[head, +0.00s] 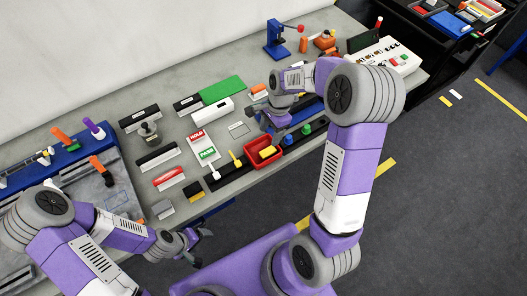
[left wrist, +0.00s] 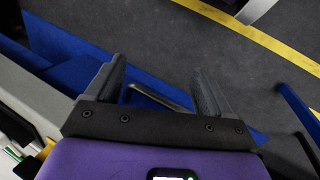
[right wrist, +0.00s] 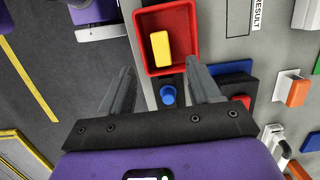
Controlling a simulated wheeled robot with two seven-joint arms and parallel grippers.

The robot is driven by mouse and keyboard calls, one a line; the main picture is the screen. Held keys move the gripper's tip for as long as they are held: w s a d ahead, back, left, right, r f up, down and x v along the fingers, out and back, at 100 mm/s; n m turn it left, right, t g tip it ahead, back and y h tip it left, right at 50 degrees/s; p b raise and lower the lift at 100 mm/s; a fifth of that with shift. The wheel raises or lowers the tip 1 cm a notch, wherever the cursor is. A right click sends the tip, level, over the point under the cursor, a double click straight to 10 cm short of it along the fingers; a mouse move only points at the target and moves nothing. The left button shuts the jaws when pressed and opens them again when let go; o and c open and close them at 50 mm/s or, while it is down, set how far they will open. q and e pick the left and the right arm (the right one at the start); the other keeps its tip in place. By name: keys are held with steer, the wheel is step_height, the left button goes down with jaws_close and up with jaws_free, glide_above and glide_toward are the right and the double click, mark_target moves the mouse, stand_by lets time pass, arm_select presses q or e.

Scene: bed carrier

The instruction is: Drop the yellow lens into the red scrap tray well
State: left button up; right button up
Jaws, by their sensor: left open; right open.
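The red scrap tray (head: 251,146) is a small open box at the front edge of the bench, near the middle of the head view. A yellow block, which looks like the yellow lens (head: 267,151), lies inside it. In the right wrist view the tray (right wrist: 186,69) shows at the top, with the yellow lens (right wrist: 160,48) inside near its left wall. My right gripper (right wrist: 158,75) is open and empty, with the tray just beyond its fingertips. My left gripper (left wrist: 163,75) is open and empty, off the front edge of the bench.
A blue knob (right wrist: 168,95) stands between my right fingers, close to the tray. Blue and green knobs (head: 288,140) stand right of the tray in the head view. A yellow-handled piece (head: 235,159) stands left of it. Several blocks and labelled cards cover the bench.

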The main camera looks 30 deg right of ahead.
arm_select(q)
steer(key=shift+r, duration=0.35)
arm_select(e)
steer(key=r, duration=0.2)
steer(key=d+r, duration=0.1)
steer(key=r, duration=0.2)
steer(key=shift+r, duration=0.1)
